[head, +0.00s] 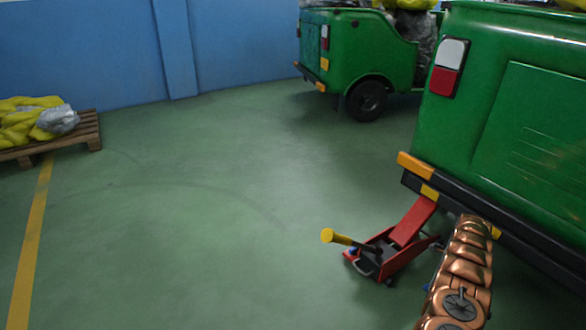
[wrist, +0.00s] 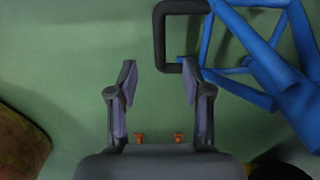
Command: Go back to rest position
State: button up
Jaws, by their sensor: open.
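My gripper (wrist: 159,70) shows in the wrist view with its two fingers apart. Green floor shows between them and nothing is held. A dark grey looped handle (wrist: 160,40) lies just beyond the fingertips, close to the right fingertip; I cannot tell whether they touch. The handle joins a blue tube frame (wrist: 262,62) at the upper right. In the head view my copper arm reaches up at the lower right, beside a red floor jack (head: 395,245) with a yellow-ended lever (head: 335,237). The gripper is hidden there.
A green rickshaw (head: 520,120) stands at the right, its dark bumper above the jack and near my arm. Another green rickshaw (head: 350,55) is behind. A wooden pallet (head: 88,132) with yellow sacks (head: 25,120) is at the left. The middle floor is clear.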

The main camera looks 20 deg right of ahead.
jog(key=w+a+r+n+p, duration=0.35)
jog(key=a+r+p, duration=0.4)
jog(key=r, duration=0.65)
jog(key=w+a+r+n+p, duration=0.2)
jog(key=a+r+n+p, duration=0.25)
jog(key=a+r, duration=0.8)
jog(key=w+a+r+n+p, duration=0.2)
jog(key=a+r+n+p, duration=0.3)
jog(key=r, duration=1.2)
jog(key=s+a+r+n+p, duration=0.3)
jog(key=s+a+r+p, duration=0.15)
jog(key=a+r, duration=0.45)
jog(key=s+a+r+n+p, duration=0.3)
jog(key=a+r+p, duration=0.4)
jog(key=r, duration=0.4)
jog(key=s+a+r+n+g+p, duration=0.1)
jog(key=s+a+r+n+p, duration=0.55)
jog(key=s+a+r, duration=0.45)
jog(key=s+a+r+n+p, duration=0.2)
jog(key=s+r+p, duration=0.3)
jog(key=s, duration=0.4)
jog(key=s+a+r+n+p, duration=0.3)
jog(key=s+r+n+p, duration=0.1)
jog(key=s, duration=0.6)
jog(key=shift+s+r+n+g+p, duration=0.2)
jog(key=shift+r+n+g+p, duration=0.3)
jog(key=shift+p, duration=0.5)
jog(key=shift+r, duration=0.1)
